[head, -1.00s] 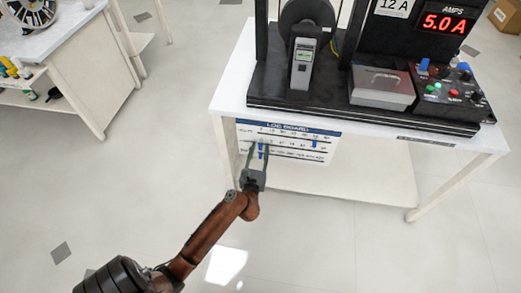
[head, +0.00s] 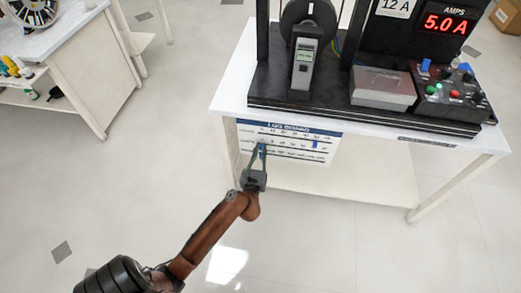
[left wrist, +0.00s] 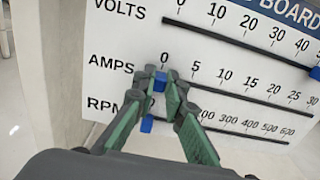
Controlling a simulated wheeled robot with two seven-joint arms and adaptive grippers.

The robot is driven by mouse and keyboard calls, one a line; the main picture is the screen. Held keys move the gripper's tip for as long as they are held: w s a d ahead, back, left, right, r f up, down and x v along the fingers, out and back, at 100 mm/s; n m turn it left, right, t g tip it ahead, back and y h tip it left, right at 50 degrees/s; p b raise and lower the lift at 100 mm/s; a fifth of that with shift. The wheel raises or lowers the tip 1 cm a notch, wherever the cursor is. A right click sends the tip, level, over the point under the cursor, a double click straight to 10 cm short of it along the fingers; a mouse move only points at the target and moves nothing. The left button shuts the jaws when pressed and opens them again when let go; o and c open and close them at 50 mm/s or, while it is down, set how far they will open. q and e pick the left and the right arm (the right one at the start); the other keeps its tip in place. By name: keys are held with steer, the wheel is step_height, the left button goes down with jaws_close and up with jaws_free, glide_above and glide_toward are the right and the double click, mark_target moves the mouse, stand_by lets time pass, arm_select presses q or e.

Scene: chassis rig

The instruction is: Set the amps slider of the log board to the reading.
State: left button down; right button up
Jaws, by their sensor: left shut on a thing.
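The white log board (head: 285,155) hangs below the front edge of the bench. In the left wrist view it has VOLTS, AMPS and RPM rows with dark slots. The blue amps slider (left wrist: 160,80) stands at the left end of its row, by the 0 mark. My left gripper (head: 260,150) is shut on it, with the green-padded fingertips (left wrist: 162,82) on either side of the knob. The red AMPS display (head: 445,24) reads 5.0 A. My right gripper is in neither view.
The blue RPM slider (left wrist: 147,124) sits just below, close to my fingers, at the left of its row. The blue volts slider (head: 314,144) is far right in its row. The bench top (head: 232,95) overhangs the board. A lower shelf (head: 350,190) lies behind.

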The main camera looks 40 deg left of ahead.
mark_target(272, 144)
arm_select(q)
steer(key=shift+d, duration=0.1)
